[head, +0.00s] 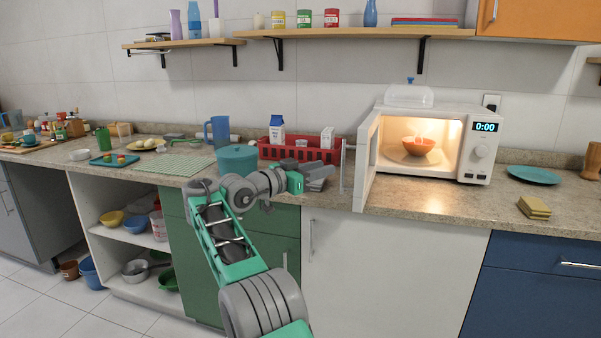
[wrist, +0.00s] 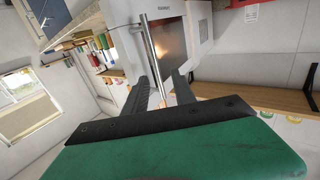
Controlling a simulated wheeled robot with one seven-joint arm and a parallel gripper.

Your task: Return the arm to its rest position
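My arm reaches over the counter, and my gripper (head: 322,175) is just left of the open microwave door's handle (head: 342,166). In the wrist view my gripper (wrist: 160,85) has its two dark fingers spread apart, with no object clamped. The metal handle (wrist: 151,50) shows between the fingers in that view; I cannot tell its exact distance from them. The white microwave (head: 481,152) has its door (head: 366,160) swung open towards the front. Inside, lit, is an orange bowl (head: 418,147). The microwave also shows in the wrist view (wrist: 198,25).
A red crate (head: 290,153) with cartons and a teal pot (head: 237,160) stand left of and behind my gripper. Wall shelves (head: 350,33) run above. A teal plate (head: 534,175) and yellow sponges (head: 534,207) lie at right. The counter front before the microwave (head: 430,203) is clear.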

